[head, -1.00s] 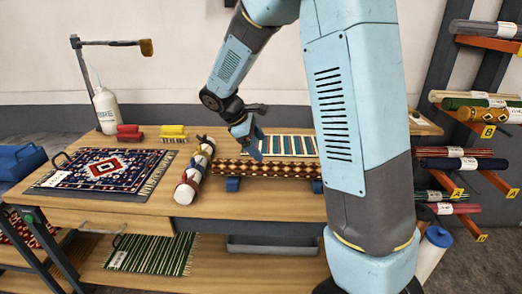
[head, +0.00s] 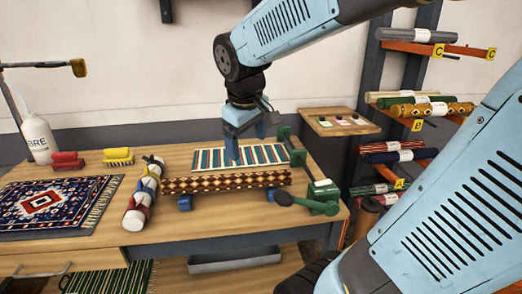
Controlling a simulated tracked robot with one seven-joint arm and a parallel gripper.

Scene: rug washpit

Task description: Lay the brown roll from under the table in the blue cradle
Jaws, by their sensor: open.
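The brown roll (head: 228,182), with a dark diamond pattern, lies lengthwise across the tabletop. It rests on the blue cradle, whose two blocks show at its front, one at the left (head: 184,203) and one at the right. My gripper (head: 247,148) points down with its blue fingers apart and nothing between them. It appears above or just behind the roll, over a striped mat (head: 240,156); the exact gap is unclear.
A green tool (head: 310,201) sits at the right end. A patterned rug (head: 55,200) lies at the left. A grey tray (head: 234,260) is below the tabletop. A roll rack (head: 420,100) stands at the right.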

